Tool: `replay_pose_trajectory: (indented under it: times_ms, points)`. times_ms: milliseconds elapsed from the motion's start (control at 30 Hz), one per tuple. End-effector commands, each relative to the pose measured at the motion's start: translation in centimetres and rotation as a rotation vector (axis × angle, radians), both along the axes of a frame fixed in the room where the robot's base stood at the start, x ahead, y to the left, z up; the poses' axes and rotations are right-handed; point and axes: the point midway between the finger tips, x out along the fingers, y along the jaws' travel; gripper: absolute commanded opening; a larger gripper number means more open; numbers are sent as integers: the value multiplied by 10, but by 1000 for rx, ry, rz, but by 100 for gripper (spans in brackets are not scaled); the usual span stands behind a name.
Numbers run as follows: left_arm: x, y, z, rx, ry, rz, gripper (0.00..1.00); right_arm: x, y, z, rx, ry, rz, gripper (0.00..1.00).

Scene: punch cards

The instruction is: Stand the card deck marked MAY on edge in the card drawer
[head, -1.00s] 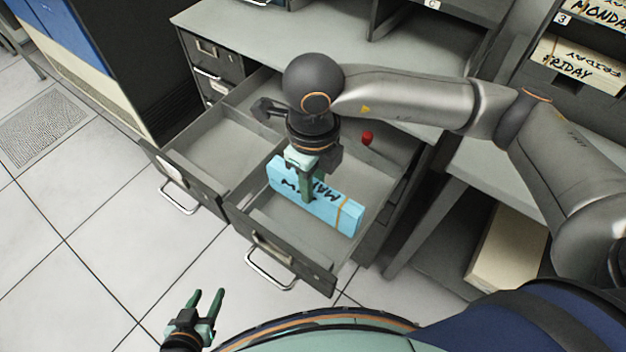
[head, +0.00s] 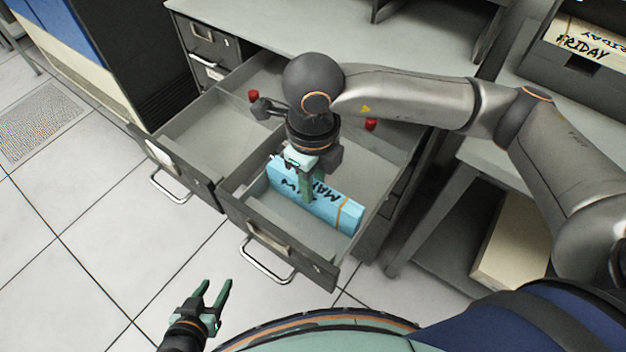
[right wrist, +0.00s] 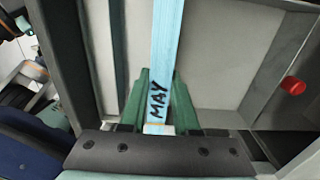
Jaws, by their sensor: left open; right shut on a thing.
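The light blue card deck marked MAY (head: 337,211) stands on its long edge in or just above the right-hand open card drawer (head: 287,258). An orange band circles its near right end. My right gripper (head: 308,198) is shut on the deck from above, near its middle. In the right wrist view the deck (right wrist: 165,50) runs up between the green fingers (right wrist: 158,105), with MAY on its upper edge. Whether its lower edge touches the drawer floor I cannot tell. My left gripper (head: 217,300) is open and empty, low over the floor and away from the drawers.
A second open drawer (head: 205,140) is to the left and looks empty. A FRIDAY deck (head: 580,42) sits in a rack at upper right. A cream box (head: 512,250) lies on a low shelf.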

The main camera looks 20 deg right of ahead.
Motion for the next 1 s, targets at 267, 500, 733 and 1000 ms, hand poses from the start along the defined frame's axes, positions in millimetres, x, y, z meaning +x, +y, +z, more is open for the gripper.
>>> replay_pose_trajectory:
  times_ms: [267,500,733,1000]
  points:
    - [2,0,3,1,-8,-1,50,0,0,1,1,-2,0,41]
    - [2,1,1,2,-5,0,50,0,0,1,1,-1,0,64]
    - [1,2,-1,4,0,0,50,0,0,1,-1,1,0,64]
    - [1,2,1,6,0,2,50,1,1,37,2,-5,2,64]
